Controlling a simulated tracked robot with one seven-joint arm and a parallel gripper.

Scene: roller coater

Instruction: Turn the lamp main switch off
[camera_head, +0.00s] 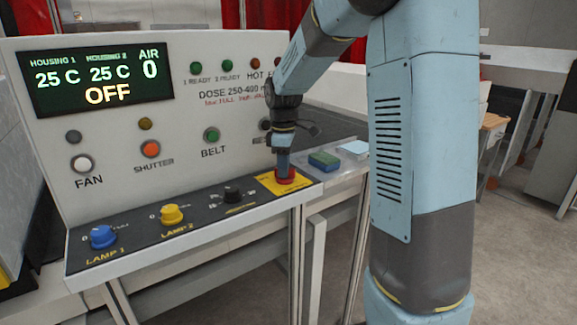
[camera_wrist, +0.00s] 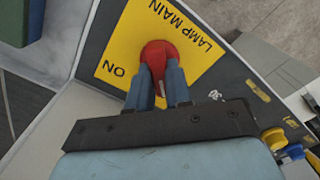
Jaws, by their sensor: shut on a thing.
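The lamp main switch is a red knob (camera_head: 288,180) on a yellow plate (camera_head: 268,182) at the right end of the sloping control panel. My gripper (camera_head: 284,170) points down onto it. In the wrist view, the red knob (camera_wrist: 157,50) sits between the two blue fingers of my gripper (camera_wrist: 159,74), which are shut on its handle. The yellow plate (camera_wrist: 122,40) reads "LAMP MAIN" and "ON" there. The fingers hide part of the knob, and I cannot tell its exact setting. The display (camera_head: 95,78) reads "OFF" in yellow, with 25 C for both housings and air 0.
The blue lamp 1 knob (camera_head: 103,237), yellow lamp 2 knob (camera_head: 171,215) and a black knob (camera_head: 232,194) share the panel. Buttons and lights line the upright face. A green and blue block (camera_head: 324,160) and a pale blue pad (camera_head: 354,148) lie right of the panel.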

